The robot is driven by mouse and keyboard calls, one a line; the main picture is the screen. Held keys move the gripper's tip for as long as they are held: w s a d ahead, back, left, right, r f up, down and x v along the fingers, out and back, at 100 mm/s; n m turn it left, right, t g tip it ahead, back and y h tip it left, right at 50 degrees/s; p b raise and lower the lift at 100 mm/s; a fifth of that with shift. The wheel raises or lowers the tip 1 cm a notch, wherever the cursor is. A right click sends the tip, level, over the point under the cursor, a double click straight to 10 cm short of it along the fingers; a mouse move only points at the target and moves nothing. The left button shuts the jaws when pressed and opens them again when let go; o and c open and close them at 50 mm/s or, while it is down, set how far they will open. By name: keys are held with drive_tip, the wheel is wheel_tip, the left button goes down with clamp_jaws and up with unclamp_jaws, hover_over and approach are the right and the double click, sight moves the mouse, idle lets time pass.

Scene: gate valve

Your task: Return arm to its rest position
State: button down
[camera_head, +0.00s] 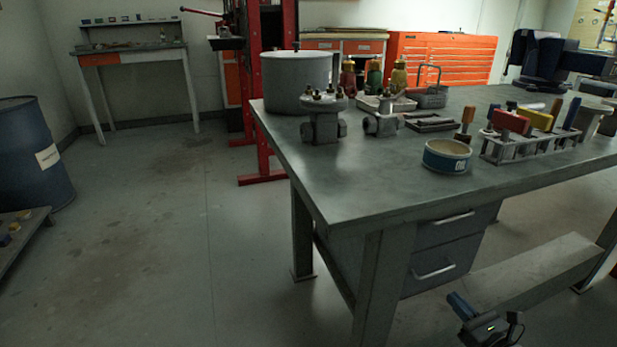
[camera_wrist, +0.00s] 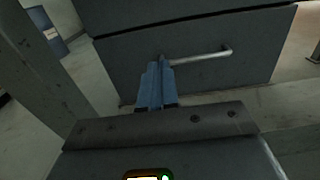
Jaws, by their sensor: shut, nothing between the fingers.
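My gripper (camera_head: 456,298) shows at the bottom right of the head view, low in front of the workbench (camera_head: 400,198) and below its top. Its blue fingers are together and empty. In the wrist view the closed fingers (camera_wrist: 159,62) point toward a grey drawer front (camera_wrist: 115,65) with a metal handle (camera_wrist: 200,56). The fingertips overlap the handle's left end in the picture; I cannot tell if they touch. Two metal valve bodies (camera_head: 322,122) (camera_head: 381,120) stand upright on the bench's left part. Most of my arm is out of view.
The bench holds a grey pot (camera_head: 297,84), a blue-and-white tin (camera_head: 447,157) and a rack of coloured-handled tools (camera_head: 510,150). A low grey beam (camera_head: 540,280) runs near my gripper. A blue barrel (camera_head: 30,155) stands far left. The floor left of the bench is open.

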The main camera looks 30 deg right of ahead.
drive_tip(key=s+a+f+n+g+y, duration=0.1)
drive_tip(key=s+a+f+n+g, duration=0.3)
drive_tip(key=a, duration=0.4)
drive_tip(key=s+a+f+n+g+y, duration=0.1)
drive_tip(key=s+a+f+n, duration=0.1)
drive_tip(key=a+f+n, duration=0.35)
drive_tip(key=s+a+r+n+g, duration=0.1)
drive_tip(key=s+a+r+n, duration=0.2)
drive_tip(key=s+a+n, duration=0.3)
drive_tip(key=s+a+r+n+g, duration=0.1)
drive_tip(key=s+a+r+n, duration=0.4)
drive_tip(key=a, duration=0.3)
drive_tip(key=s+a+r+n+t+y, duration=0.1)
drive_tip(key=s+a+r+n, duration=0.15)
drive_tip(key=r+n, duration=0.45)
drive_tip(key=s+a+r+n+t, duration=0.2)
drive_tip(key=a+r+n, duration=0.25)
drive_tip(key=r, duration=0.35)
drive_tip(key=s+a+r+n+t+y, duration=0.1)
drive_tip(key=s+a+r+n, duration=0.1)
drive_tip(key=r+n, duration=0.55)
wheel_tip(320, 180, up, 24)
drive_tip(key=p, duration=2.3)
drive_tip(key=shift+m+p, duration=0.35)
drive_tip(key=shift+p, duration=0.05)
drive_tip(key=shift+s+r, duration=0.1)
